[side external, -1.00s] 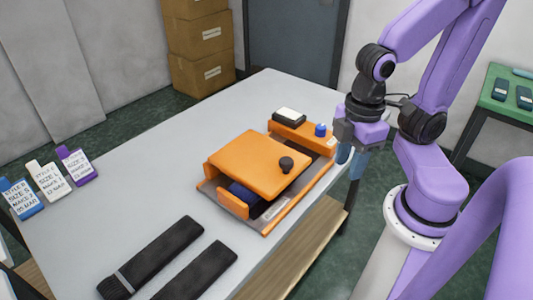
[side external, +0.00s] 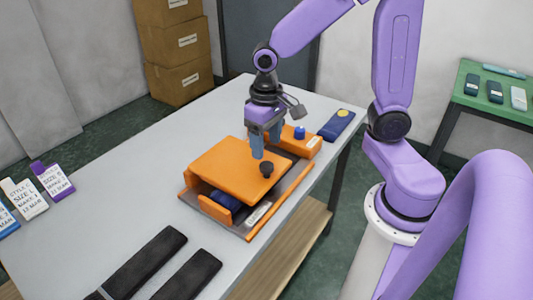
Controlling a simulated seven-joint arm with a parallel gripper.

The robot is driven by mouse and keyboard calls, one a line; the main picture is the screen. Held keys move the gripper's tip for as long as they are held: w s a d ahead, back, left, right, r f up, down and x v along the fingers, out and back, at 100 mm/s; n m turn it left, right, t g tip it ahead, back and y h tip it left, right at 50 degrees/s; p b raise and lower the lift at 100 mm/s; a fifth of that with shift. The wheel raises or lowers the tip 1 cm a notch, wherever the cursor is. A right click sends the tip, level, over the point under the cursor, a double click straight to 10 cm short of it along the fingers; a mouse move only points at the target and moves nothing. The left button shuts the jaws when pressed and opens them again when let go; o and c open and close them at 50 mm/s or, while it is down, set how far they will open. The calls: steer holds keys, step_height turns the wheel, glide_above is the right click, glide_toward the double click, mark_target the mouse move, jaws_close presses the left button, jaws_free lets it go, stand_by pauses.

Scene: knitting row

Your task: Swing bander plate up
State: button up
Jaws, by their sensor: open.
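The bander's orange plate (side external: 225,168) lies flat over its base, with a round black knob (side external: 267,169) standing up near its right front corner. The bander's grey base edge (side external: 205,208) shows below the plate. A dark blue roll (side external: 222,201) shows under the plate's front edge. My gripper (side external: 264,147) is above the plate with its blue fingers pointing down, just behind the knob. It is open and holds nothing. Whether the fingertips touch the plate or the knob, I cannot tell.
An orange block with a blue button (side external: 300,132) stands behind the plate. A dark blue folded piece with a yellow spot (side external: 336,125) lies at the table's right edge. Two black knitted strips (side external: 145,262) lie in front. The table's left middle is clear.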

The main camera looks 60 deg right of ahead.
mark_target(264, 164)
step_height(264, 164, down, 9)
steer(key=shift+r, duration=0.2)
steer(key=c, duration=0.9)
steer(key=shift+o, duration=0.2)
steer(key=shift+w+r+g, duration=0.25)
steer(key=shift+r+g, duration=0.15)
steer(key=shift+r, duration=0.4)
steer(key=shift+w+r+g, duration=0.2)
steer(key=shift+r+g, duration=0.2)
steer(key=shift+r, duration=0.35)
steer(key=shift+w+r+g, duration=0.4)
steer(key=shift+r, duration=0.4)
steer(key=shift+w+r+g, duration=0.4)
steer(key=shift+r, duration=0.35)
